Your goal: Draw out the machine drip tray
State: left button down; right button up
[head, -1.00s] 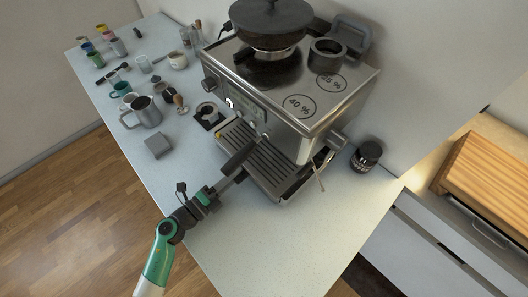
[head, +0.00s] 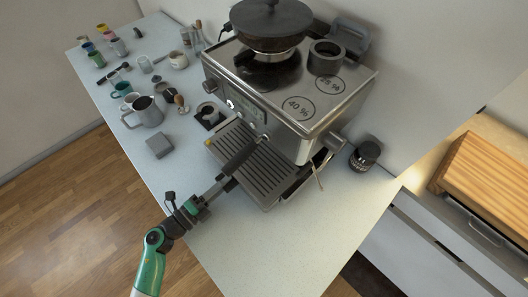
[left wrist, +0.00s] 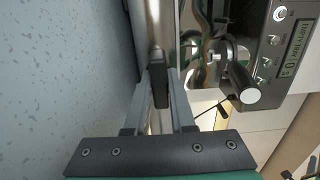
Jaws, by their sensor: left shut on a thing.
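The coffee machine (head: 285,85) stands on the light counter. Its slatted drip tray (head: 270,178) juts out from the machine's base toward the front left. My left gripper (head: 229,184) is shut on the drip tray at its front edge, low over the counter. The black portafilter handle (head: 241,153) hangs above the tray. In the left wrist view, the fingers (left wrist: 160,95) close around a dark piece below a shiny metal face; the exact contact is partly hidden. My right gripper is not in view.
A grey block (head: 159,146), a metal pitcher (head: 147,112) and several cups stand left of the tray. A dark jar (head: 365,155) stands right of the machine. The counter (head: 270,245) in front of the tray is clear.

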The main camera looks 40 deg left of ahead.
pick_arm(q)
jog(key=shift+w+r, duration=0.1)
jog(key=shift+r, duration=0.05)
dwell(0.6)
jog(key=shift+s+a+p, duration=0.15)
jog(key=shift+s+p, duration=0.15)
jog(key=shift+s, duration=0.15)
jog(key=shift+s+a+p, duration=0.2)
jog(key=shift+s+p, duration=0.1)
jog(key=shift+s, duration=0.9)
jog(key=shift+s+a+p, duration=0.15)
jog(key=shift+s+p, duration=0.1)
jog(key=shift+s, duration=0.9)
jog(key=shift+s+a+p, duration=0.15)
jog(key=shift+s+p, duration=0.05)
jog(key=shift+s, duration=0.7)
jog(key=shift+s+a+p, duration=0.2)
jog(key=shift+s, duration=0.7)
jog(key=shift+s+a+p, duration=0.15)
jog(key=shift+s+p, duration=0.05)
jog(key=shift+s, duration=0.7)
jog(key=shift+s, duration=0.1)
